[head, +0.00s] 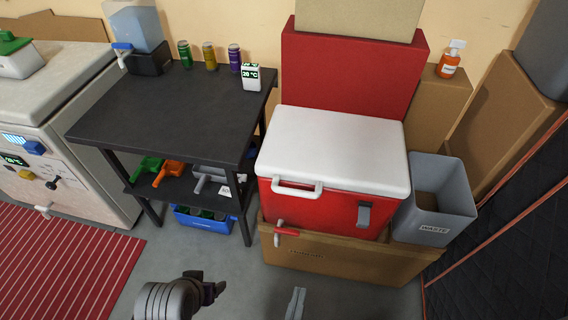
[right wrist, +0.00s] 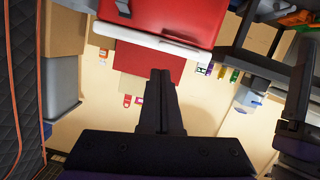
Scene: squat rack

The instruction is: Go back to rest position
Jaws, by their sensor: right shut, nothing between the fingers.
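My right gripper (head: 296,300) shows as thin grey fingers at the bottom middle of the head view, over the grey floor in front of the cooler. In the right wrist view its dark fingers (right wrist: 160,80) are pressed together and empty. My left gripper (head: 214,288) is dark, at the end of a grey arm at the bottom, left of the right one. Whether its fingers are open or shut cannot be told. Part of my other arm (right wrist: 300,130) shows at the right edge of the wrist view.
A red cooler (head: 327,213) with white lid (head: 335,150) sits on a cardboard box (head: 335,260). A grey waste bin (head: 445,205) stands right of it. A black table (head: 175,110) with a lower shelf stands left. Open floor (head: 255,285) lies in front; a red striped mat (head: 60,265) is at left.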

